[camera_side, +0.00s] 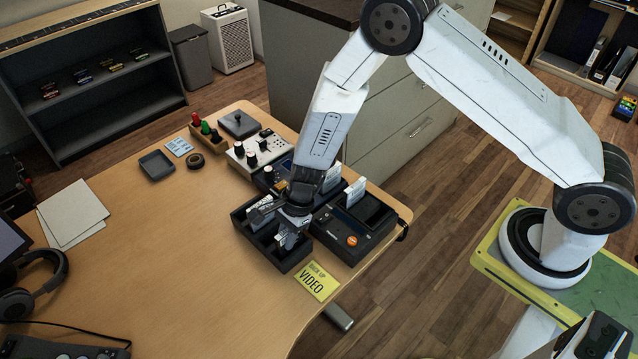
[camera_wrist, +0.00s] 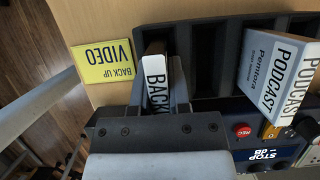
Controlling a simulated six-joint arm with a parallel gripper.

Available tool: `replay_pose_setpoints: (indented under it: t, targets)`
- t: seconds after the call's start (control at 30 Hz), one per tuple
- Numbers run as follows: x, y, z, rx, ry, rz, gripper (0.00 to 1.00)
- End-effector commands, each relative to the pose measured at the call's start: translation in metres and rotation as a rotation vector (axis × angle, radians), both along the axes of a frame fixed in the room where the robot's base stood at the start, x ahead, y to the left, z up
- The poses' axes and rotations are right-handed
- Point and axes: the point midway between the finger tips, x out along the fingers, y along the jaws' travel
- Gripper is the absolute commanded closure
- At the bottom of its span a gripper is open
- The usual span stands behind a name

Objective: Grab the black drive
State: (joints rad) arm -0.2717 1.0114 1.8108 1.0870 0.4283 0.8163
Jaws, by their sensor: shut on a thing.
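My gripper (camera_side: 288,232) is low over the black slotted rack (camera_side: 247,240) near the table's front right edge. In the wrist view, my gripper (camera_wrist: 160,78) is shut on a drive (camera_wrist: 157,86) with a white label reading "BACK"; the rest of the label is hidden.
A yellow "BACK UP VIDEO" card (camera_side: 317,281) lies beside the rack. A dark recorder (camera_side: 343,238) with an orange button adjoins it. A white drive labelled "PODCAST" (camera_wrist: 272,75) stands close by. Control boxes (camera_side: 258,150) sit behind; the table's middle (camera_side: 150,245) is clear.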

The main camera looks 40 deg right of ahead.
Motion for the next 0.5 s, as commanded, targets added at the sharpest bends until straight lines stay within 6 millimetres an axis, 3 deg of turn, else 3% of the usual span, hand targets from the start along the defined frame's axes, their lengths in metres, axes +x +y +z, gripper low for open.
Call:
replay_pose_setpoints:
  t: [0.27,0.5]
  targets:
    - [0.001,0.0,0.005,0.001,-0.001,0.001,1.0]
    - [0.001,0.0,0.023,0.002,-0.003,0.002,1.0]
